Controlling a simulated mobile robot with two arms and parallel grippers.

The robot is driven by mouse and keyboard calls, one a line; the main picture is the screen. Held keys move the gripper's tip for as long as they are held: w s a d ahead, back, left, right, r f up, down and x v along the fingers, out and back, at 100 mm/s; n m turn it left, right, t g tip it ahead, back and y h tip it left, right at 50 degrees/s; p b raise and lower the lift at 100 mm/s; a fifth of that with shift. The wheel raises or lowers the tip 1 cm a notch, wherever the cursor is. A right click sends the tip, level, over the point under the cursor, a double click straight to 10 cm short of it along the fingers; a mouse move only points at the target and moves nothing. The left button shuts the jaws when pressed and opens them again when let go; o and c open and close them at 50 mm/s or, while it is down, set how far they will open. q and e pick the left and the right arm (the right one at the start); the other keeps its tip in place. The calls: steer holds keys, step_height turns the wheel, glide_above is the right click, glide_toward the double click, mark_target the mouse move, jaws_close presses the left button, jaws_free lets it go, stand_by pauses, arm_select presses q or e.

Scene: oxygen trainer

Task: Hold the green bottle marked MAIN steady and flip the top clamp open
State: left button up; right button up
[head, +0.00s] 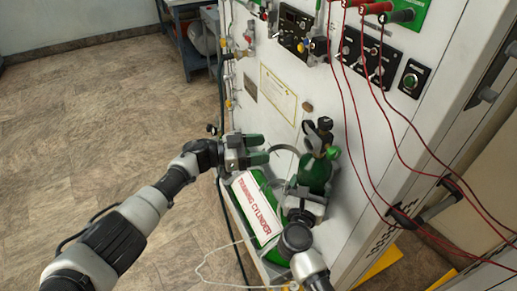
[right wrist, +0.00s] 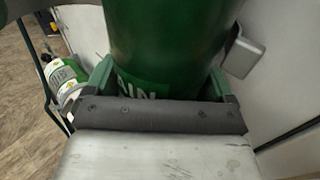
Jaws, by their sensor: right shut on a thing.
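The green bottle marked MAIN (head: 314,174) stands upright against the white panel. In the right wrist view the bottle (right wrist: 170,45) fills the space between the jaws, with part of its label showing as "AIN". My right gripper (head: 305,196) is shut on the bottle's body from the front; its jaws (right wrist: 160,85) lie on both sides of it. My left gripper (head: 262,149) is open and empty, left of the bottle and apart from the clamp.
Red cables (head: 395,140) hang at the right of the panel (head: 290,75). Floor at left is clear.

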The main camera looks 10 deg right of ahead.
arm_select(q)
steer(key=a, duration=1.2)
